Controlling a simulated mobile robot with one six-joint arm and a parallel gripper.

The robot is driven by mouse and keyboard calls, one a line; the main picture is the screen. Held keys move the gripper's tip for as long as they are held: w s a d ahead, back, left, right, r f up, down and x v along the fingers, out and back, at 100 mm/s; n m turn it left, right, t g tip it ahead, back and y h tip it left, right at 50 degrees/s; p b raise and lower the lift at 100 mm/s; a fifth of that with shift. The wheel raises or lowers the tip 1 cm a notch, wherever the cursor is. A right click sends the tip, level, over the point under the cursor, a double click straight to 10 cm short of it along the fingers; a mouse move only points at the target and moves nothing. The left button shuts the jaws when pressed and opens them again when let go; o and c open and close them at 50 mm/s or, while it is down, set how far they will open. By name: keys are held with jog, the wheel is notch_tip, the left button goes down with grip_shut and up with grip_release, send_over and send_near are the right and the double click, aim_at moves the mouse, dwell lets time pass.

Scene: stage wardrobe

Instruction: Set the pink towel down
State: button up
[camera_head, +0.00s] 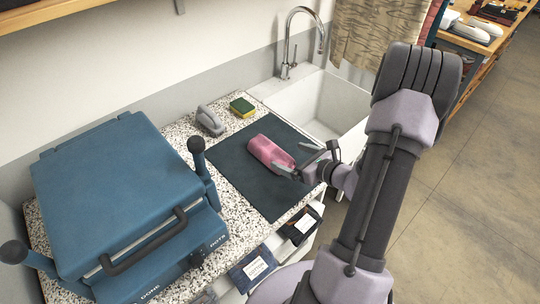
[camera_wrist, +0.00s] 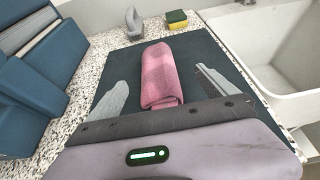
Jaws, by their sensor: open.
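A rolled pink towel (camera_head: 270,153) lies on a dark mat (camera_head: 232,167) on the speckled counter, beside the sink. In the wrist view the towel (camera_wrist: 161,76) lies on the mat (camera_wrist: 108,92), between and beyond my two fingers. My gripper (camera_head: 298,163) is open at the towel's near right end. In the wrist view its fingers (camera_wrist: 165,88) stand apart, one on each side of the towel, with gaps visible. The towel's nearest end is close to the gripper body.
A white sink (camera_head: 318,105) with a tall tap (camera_head: 300,42) is behind and right. A grey handled object (camera_head: 210,121) and a yellow-green sponge (camera_head: 242,107) stand behind the mat. A large blue press (camera_head: 115,195) fills the counter's left. Bare mat surrounds the towel.

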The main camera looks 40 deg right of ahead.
aim_at(277, 154)
jog(key=x, duration=0.5)
jog(key=b+x, duration=0.1)
jog(key=x, duration=0.1)
jog(key=b+x, duration=0.1)
jog(key=shift+w+a+f, duration=0.2)
jog(key=shift+a+f, duration=0.2)
jog(key=shift+a, duration=0.05)
jog(key=shift+s+r, duration=0.1)
jog(key=c, duration=1.6)
